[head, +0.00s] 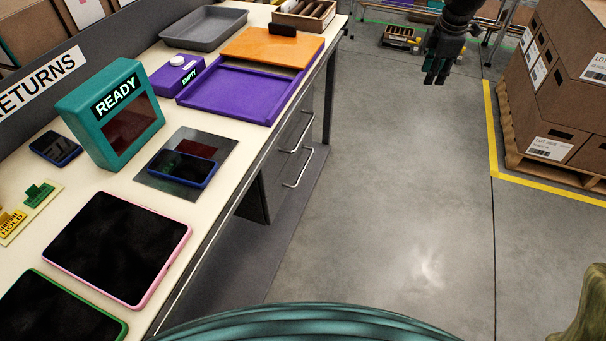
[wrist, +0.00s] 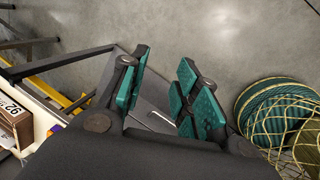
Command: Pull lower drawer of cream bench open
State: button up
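The cream bench (head: 215,190) runs along the left of the head view. Under its top is a dark grey drawer unit with two pale bar handles, one above the other. The lower drawer (head: 287,182) has the lower handle (head: 300,169); both drawers look shut, seen at a steep angle. My gripper (head: 436,78) hangs over open floor, well to the right of the drawers and apart from them. In the wrist view my gripper (wrist: 163,95) has its teal finger pads apart with nothing held. A pale bar, seemingly a handle (wrist: 161,118), shows beyond and between the fingers.
A pallet of brown cartons (head: 560,100) stands at the right behind a yellow floor line (head: 493,130). A small crate (head: 400,37) sits on the floor at the back. A purple tray (head: 232,94) and tablets lie on the bench top. The floor between is clear.

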jog(key=w+a+f+n+t+b, duration=0.25)
jog(key=w+f+t+b, duration=0.2)
jog(key=f, duration=0.65)
jog(key=n+g+y+b, duration=0.2)
jog(key=n+y+b, duration=1.2)
jog(key=b, duration=0.4)
send_near(304, 168)
notch_tip(304, 168, down, 2)
jog(key=m+y, duration=0.1)
jog(key=m, duration=0.1)
jog(key=shift+n+t, duration=0.25)
jog(key=b+x, duration=0.1)
jog(key=x, duration=0.4)
jog(key=b+x, duration=0.2)
jog(key=x, duration=0.2)
jog(key=shift+w+a+r, duration=0.1)
jog(key=shift+w+a, duration=0.1)
jog(key=shift+a, duration=0.2)
grip_shut()
